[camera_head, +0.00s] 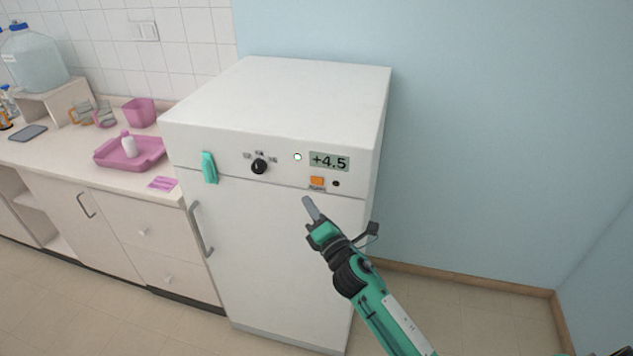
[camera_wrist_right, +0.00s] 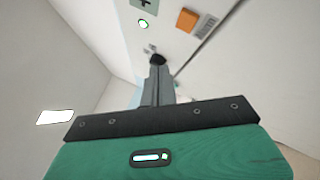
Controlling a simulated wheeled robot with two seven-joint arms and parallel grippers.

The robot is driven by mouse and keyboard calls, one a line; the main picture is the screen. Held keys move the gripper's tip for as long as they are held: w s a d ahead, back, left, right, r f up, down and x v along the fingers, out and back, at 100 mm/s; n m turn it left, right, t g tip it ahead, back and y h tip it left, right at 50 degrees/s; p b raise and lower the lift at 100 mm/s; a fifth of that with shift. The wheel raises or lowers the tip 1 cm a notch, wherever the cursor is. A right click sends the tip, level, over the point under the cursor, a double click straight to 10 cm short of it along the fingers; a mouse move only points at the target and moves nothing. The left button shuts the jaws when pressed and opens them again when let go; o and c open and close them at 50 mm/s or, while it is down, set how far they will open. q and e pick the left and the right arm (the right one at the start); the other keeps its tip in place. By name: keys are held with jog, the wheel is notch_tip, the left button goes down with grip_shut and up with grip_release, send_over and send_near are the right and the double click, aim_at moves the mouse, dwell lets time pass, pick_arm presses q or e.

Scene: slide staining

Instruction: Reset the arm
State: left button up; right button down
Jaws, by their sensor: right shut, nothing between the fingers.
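My right arm comes in from the lower right of the head view. Its gripper (camera_head: 311,209) is shut and empty, in front of the white fridge-like cabinet (camera_head: 265,250), just below its control panel. In the right wrist view the closed fingers (camera_wrist_right: 158,80) point towards the panel, with the orange button (camera_wrist_right: 187,20) beyond them. I cannot tell whether the fingertips touch the cabinet. My left gripper is not in view.
The panel has a black knob (camera_head: 259,166), a display (camera_head: 329,162) reading +4.5 and an orange button (camera_head: 317,181). A counter at left holds a pink tray (camera_head: 112,158), a pink tub (camera_head: 139,113) and a large water bottle (camera_head: 35,60). Floor at right is clear.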

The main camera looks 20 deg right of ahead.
jog(key=shift+f, duration=0.1)
dwell(0.4)
notch_tip(320, 180, down, 22)
jog(key=s+d+m+g+h, duration=0.2)
jog(key=m+g, duration=0.2)
jog(key=m, duration=0.2)
jog(key=s+d+f+m+g, duration=0.15)
jog(key=s+f, duration=0.25)
jog(key=f, duration=0.4)
jog(key=s+f+m+g, duration=0.2)
jog(key=s+f+m, duration=0.1)
jog(key=s+f, duration=0.3)
jog(key=s+d+f+m+g, duration=0.1)
jog(key=s+f+m+g, duration=0.15)
jog(key=f, duration=0.65)
jog(key=s+d+f+m+g+h, duration=0.1)
jog(key=s+f+m+g, duration=0.15)
jog(key=s+f, duration=0.65)
jog(key=s+d+f+m+g, duration=0.1)
jog(key=s+f+m+g, duration=0.15)
jog(key=s+f, duration=0.6)
jog(key=s+f+m+g, duration=0.2)
jog(key=s+m, duration=0.1)
jog(key=s, duration=0.9)
jog(key=s+f+m+g, duration=0.2)
jog(key=s+m, duration=0.1)
jog(key=s, duration=0.9)
jog(key=shift+d+f+h, duration=0.25)
jog(key=shift+d+h, duration=0.05)
jog(key=shift+d, duration=0.15)
